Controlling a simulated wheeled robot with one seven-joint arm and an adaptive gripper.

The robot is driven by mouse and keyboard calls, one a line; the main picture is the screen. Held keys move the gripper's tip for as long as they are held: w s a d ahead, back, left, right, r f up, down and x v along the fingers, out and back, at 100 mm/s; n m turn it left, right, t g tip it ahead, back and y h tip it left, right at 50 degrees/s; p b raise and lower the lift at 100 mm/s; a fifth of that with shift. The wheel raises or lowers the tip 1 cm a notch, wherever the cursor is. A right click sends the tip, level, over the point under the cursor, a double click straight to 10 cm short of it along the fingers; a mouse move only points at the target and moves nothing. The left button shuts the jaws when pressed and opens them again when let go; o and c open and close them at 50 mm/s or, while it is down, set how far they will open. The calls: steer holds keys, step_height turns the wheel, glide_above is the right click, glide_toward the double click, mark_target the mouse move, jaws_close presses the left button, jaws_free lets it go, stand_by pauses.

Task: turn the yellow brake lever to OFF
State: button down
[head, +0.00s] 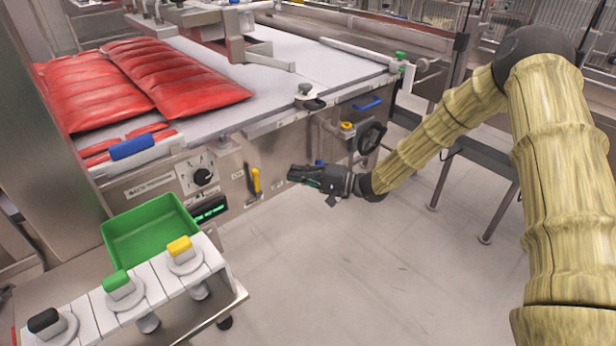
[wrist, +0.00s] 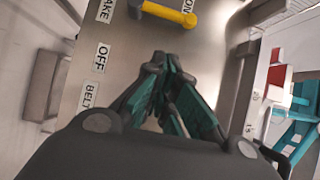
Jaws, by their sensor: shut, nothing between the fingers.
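The yellow brake lever (head: 255,182) is on the steel front panel of the machine, pointing roughly up and down in the head view. In the wrist view the yellow lever (wrist: 168,12) lies across the top edge, partly cut off, with part of an ON label beside it. An OFF label (wrist: 101,58) is on the panel to its left. My gripper (head: 291,174) is to the right of the lever, apart from it. Its fingers (wrist: 160,62) come together at the tips, shut and empty, below the lever in the wrist view.
A black handwheel (head: 372,138) is on the panel behind my gripper. A green bin (head: 150,237) stands at the lower left. The floor (head: 350,270) below my gripper is clear.

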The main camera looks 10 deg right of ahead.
mark_target(255, 182)
steer(key=x, duration=0.4)
steer(key=shift+a, duration=0.2)
steer(key=shift+s+a, duration=0.35)
steer(key=shift+a, duration=0.6)
steer(key=shift+s+a, duration=0.25)
steer(key=shift+a, duration=0.5)
steer(key=shift+r, duration=0.1)
steer(key=shift+s+a+n, duration=0.1)
steer(key=shift+a+n, duration=0.05)
steer(key=shift+n, duration=0.15)
